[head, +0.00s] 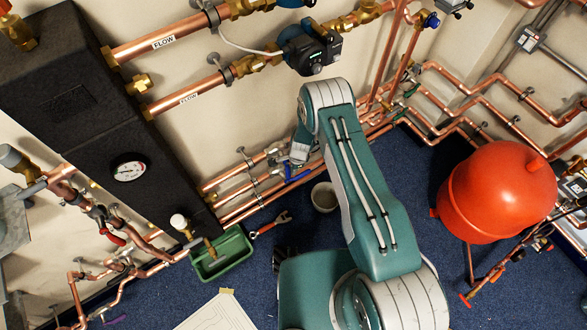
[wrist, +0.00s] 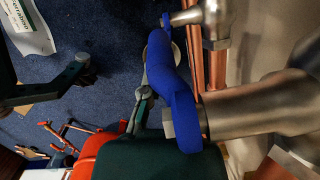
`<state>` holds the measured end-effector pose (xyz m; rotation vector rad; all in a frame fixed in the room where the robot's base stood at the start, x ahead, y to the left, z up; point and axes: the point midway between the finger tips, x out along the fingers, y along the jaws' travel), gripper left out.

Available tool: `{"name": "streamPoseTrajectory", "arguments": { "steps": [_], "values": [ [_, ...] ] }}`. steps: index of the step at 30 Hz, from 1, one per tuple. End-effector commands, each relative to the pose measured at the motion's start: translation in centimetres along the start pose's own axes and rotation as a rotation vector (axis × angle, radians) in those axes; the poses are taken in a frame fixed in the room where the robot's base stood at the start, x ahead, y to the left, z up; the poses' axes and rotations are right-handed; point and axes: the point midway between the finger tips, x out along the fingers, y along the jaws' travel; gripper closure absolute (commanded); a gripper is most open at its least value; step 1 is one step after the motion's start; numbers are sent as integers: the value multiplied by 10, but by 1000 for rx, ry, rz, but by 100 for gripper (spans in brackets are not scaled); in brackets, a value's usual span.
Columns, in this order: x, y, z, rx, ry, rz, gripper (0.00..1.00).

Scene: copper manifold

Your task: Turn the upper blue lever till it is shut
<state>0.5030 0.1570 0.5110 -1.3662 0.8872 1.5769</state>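Two blue levers sit on metal valve bodies in the wrist view. The nearer, larger blue lever (wrist: 177,88) looks like the upper one. It is bent and runs lengthwise down the picture from its valve body (wrist: 245,113). The second blue lever (wrist: 208,30) is farther off. My gripper (wrist: 112,78) has its two grey-green fingers spread apart, left of the larger lever, with nothing between them. One finger is close beside the lever and partly behind it; I cannot tell whether they touch. In the head view my gripper (head: 300,148) is at the low pipes and partly hides the blue levers (head: 296,177).
Copper pipes (head: 240,190) run along the wall by the valves. A red vessel (head: 497,190) stands to the right. A green tray (head: 222,253), a wrench (head: 270,223) and a grey bucket (head: 324,196) are on the blue floor. A pump (head: 310,47) is above.

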Motion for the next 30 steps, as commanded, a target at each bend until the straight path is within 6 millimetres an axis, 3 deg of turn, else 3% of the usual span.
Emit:
{"name": "streamPoseTrajectory", "arguments": {
  "steps": [6,19,24,30],
  "values": [
    [-5,6,-32,2,0,-3,100],
    [-89,3,-35,-2,2,-6,100],
    [-103,3,-37,-1,2,-4,100],
    [-105,4,-37,-1,1,-3,100]
  ]
}}
